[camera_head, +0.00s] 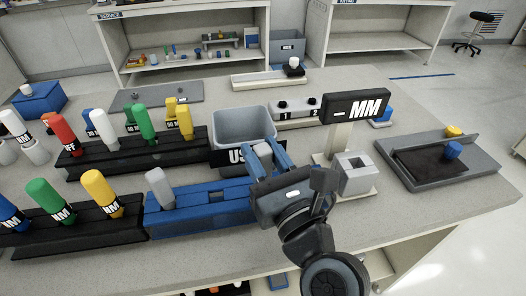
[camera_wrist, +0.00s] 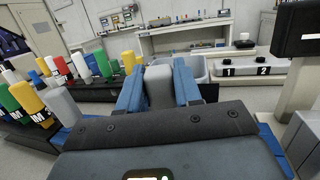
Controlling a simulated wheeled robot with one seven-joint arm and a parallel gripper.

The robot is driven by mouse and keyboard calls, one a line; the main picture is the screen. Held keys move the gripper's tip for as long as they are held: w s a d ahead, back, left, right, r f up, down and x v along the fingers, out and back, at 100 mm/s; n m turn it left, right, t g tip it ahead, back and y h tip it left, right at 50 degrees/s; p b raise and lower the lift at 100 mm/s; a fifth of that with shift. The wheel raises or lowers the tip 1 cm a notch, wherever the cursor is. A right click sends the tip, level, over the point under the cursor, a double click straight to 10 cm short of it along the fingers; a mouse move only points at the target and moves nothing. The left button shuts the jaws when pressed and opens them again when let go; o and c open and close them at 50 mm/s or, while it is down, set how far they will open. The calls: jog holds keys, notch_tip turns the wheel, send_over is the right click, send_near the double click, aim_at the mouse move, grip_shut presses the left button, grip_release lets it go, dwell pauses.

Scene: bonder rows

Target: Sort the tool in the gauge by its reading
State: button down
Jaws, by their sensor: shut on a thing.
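My gripper (camera_head: 266,152) is shut on a grey tool, which shows between the blue fingers in the wrist view (camera_wrist: 158,86). It is held above the blue rack, in front of the grey bin (camera_head: 243,122), whose label is partly hidden and reads "US". The gauge block (camera_head: 355,173), grey with a square opening, stands to the right of my gripper; no tool shows in it. The gauge display (camera_head: 357,106) reads "- MM". Another grey tool (camera_head: 159,187) stands at the left end of the blue rack (camera_head: 196,212).
Two black racks (camera_head: 185,153) at left hold coloured tools marked MM. A grey tray (camera_head: 480,163) with a dark mat and blue and yellow knobbed pieces lies at right. A control box (camera_head: 297,108) marked 1 and 2 stands behind the display. Bare tabletop lies front right.

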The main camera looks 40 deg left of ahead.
jog(key=shift+f+b, duration=0.55)
jog(key=shift+f, duration=0.35)
jog(key=c, duration=0.7)
grip_release()
jog(key=shift+b+v, duration=0.45)
jog(key=shift+v, duration=3.5)
